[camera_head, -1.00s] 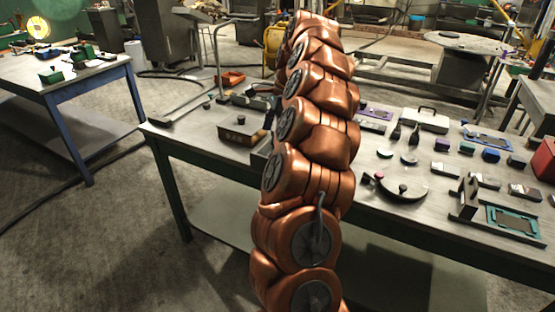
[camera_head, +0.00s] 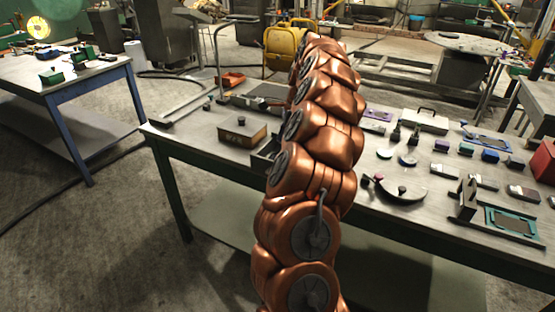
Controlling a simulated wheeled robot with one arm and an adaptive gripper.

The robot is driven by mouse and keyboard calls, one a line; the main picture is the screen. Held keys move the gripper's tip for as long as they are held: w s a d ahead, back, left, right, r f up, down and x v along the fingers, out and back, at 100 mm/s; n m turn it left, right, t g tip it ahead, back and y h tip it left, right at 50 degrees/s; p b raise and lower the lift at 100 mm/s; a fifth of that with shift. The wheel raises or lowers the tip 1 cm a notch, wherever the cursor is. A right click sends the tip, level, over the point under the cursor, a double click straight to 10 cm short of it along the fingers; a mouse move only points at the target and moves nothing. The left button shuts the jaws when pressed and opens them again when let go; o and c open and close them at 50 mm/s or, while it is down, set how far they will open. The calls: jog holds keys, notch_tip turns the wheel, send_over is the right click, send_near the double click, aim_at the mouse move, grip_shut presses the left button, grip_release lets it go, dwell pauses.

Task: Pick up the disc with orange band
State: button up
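Two small discs lie on the long workbench (camera_head: 215,168), to the right of my copper arm: a pale one (camera_head: 385,153) and one beside it (camera_head: 408,160). They are too small for me to make out an orange band on either. My arm rises through the middle of the view and covers part of the bench. My gripper does not show; the far end of the arm is turned away from the camera.
A box with a knob (camera_head: 242,134) stands left of my arm. Right of it are a curved plate with knobs (camera_head: 402,190), a white case (camera_head: 425,121), a teal frame (camera_head: 512,222) and several small blocks. A second table (camera_head: 60,83) stands at left.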

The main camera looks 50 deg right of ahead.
jog(key=x, duration=0.1)
jog(key=p+x, duration=0.1)
jog(key=x, duration=0.1)
jog(key=shift+a, duration=0.25)
jog(key=shift+w+f, duration=0.15)
jog(key=shift+f, duration=0.45)
jog(key=c, duration=1.2)
jog(key=shift+r, duration=0.1)
jog(key=shift+c, duration=0.2)
